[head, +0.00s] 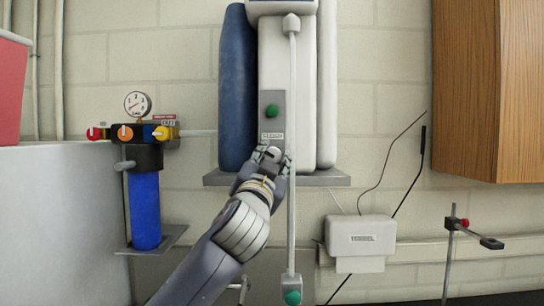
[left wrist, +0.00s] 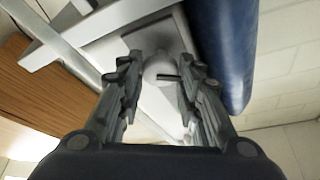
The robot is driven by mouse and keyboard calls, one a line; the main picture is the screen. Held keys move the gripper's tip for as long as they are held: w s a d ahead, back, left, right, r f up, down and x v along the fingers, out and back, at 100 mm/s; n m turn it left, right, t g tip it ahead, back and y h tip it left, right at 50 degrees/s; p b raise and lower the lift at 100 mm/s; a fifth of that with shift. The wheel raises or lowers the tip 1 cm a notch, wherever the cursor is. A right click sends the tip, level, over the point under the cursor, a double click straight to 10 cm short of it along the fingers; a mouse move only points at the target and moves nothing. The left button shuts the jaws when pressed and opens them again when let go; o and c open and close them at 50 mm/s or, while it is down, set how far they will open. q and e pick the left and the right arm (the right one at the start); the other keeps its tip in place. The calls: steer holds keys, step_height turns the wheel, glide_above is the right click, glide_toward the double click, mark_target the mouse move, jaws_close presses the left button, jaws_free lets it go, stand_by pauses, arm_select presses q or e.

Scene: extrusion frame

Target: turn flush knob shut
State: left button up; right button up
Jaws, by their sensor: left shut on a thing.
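A grey panel (head: 279,100) on the white housing carries a green knob (head: 271,111) and a small label (head: 271,137) too small to read for sure. My left gripper (head: 273,157) is just below the label. It is shut on a pale knob at the lower part of the panel, which I take as the flush knob. In the left wrist view, this flush knob (left wrist: 158,68) shows between the two fingers of my left gripper (left wrist: 158,85), with a short dark pointer on it. The fingers hide much of it in the head view. My right gripper is not in view.
A blue cylinder (head: 237,90) stands left of the housing. A thin pale pipe (head: 292,200) runs down close to the gripper's right side. A shelf (head: 330,178) is below, a white box (head: 361,237) lower right, a gauge manifold (head: 140,132) left.

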arm_select(q)
steer(key=m+g+h+p, duration=0.1)
steer(key=m+p, duration=0.1)
steer(key=m, duration=0.1)
steer(key=m+g+h+p, duration=0.1)
steer(key=m+p, duration=0.1)
steer(key=m, duration=0.1)
steer(key=m+g+p, duration=0.1)
steer(key=m+p, duration=0.2)
steer(key=shift+a+r+h, duration=0.15)
steer(key=shift+r+h, duration=0.25)
steer(key=shift+f+m+g+p, duration=0.1)
steer(key=shift+m+g+p, duration=0.35)
steer(key=shift+m, duration=0.65)
steer(key=shift+f+m+g, duration=0.1)
steer(key=shift+m+g, duration=0.45)
steer(key=shift+m, duration=0.95)
steer(key=o, duration=0.9)
steer(key=shift+o, duration=0.5)
steer(key=shift+s, duration=0.1)
